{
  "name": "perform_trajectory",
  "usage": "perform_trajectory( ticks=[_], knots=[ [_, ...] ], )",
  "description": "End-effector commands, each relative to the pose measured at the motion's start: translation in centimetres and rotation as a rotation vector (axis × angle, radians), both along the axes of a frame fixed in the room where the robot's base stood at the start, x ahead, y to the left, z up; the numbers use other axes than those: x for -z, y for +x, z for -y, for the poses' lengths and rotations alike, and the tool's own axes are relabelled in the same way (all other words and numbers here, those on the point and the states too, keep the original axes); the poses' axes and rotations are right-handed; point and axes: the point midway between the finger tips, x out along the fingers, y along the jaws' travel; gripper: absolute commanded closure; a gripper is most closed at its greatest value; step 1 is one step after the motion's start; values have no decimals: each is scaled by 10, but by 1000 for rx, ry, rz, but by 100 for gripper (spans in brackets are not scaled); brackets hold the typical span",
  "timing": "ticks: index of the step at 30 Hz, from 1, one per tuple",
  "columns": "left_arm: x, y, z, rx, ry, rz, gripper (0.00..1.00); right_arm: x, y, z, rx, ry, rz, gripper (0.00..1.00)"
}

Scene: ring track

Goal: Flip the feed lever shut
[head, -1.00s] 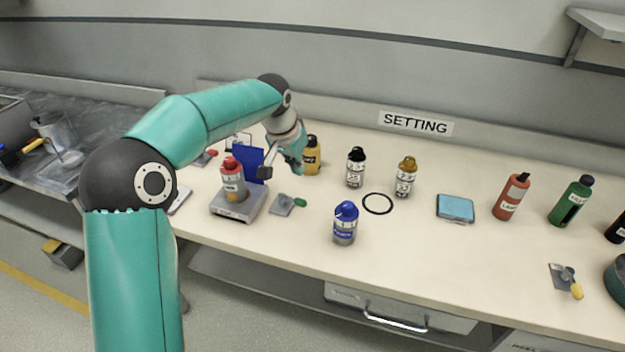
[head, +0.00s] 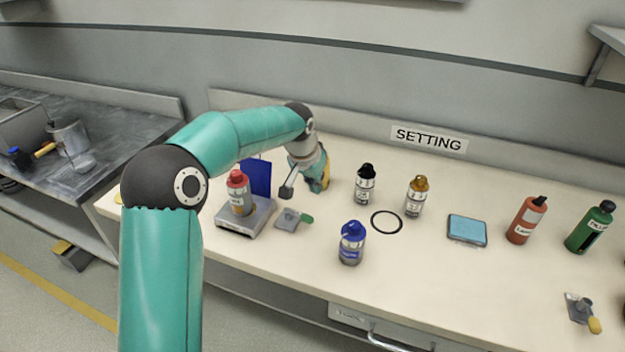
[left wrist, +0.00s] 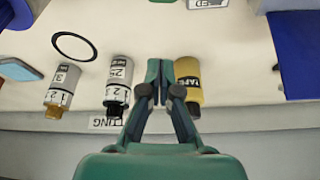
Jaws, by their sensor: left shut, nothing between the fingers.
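A small grey lever plate with a green handle (head: 307,218) lies on the bench beside the scale. Another lever with a yellow handle (head: 594,325) is at the front right. I cannot tell which is the feed lever; no label on either is readable. My left gripper (head: 317,188) is at the back of the bench, in front of the yellow bottle (head: 326,174) and partly hiding it. In the left wrist view, the left gripper's fingers (left wrist: 160,72) are together and empty, beside the yellow bottle (left wrist: 188,80). My right gripper is not in view.
A red-capped bottle (head: 239,190) stands on the scale (head: 236,222), before a blue panel (head: 257,176). Blue (head: 351,243), black-capped (head: 365,184) and gold-capped (head: 416,196) bottles surround a black ring (head: 387,222). A blue pad (head: 467,230) lies right. Bench between pad and yellow-handled lever is clear.

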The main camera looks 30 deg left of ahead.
Motion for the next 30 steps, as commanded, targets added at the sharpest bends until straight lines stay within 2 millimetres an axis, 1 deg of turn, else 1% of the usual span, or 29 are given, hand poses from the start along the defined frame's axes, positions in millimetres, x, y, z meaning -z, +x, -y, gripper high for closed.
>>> perform_trajectory(
  ticks=[1, 8, 9, 12, 18, 22, 30],
  knots=[
    [12, 3, 0, 0, -1, -6, 100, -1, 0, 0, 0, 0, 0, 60],
    [58, 19, -2, 0, 0, -5, 100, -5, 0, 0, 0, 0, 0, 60],
    [54, 11, -2, -1, 0, -2, 100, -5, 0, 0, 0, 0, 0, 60],
    [56, -1, -1, -2, 0, -1, 100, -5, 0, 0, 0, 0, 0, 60],
    [59, -16, 0, -1, 1, 0, 100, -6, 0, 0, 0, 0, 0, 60],
    [61, -20, 0, -1, 1, -1, 100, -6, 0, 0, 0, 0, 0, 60],
    [60, -20, 0, -1, 1, 0, 100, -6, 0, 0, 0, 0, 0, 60]
  ],
)
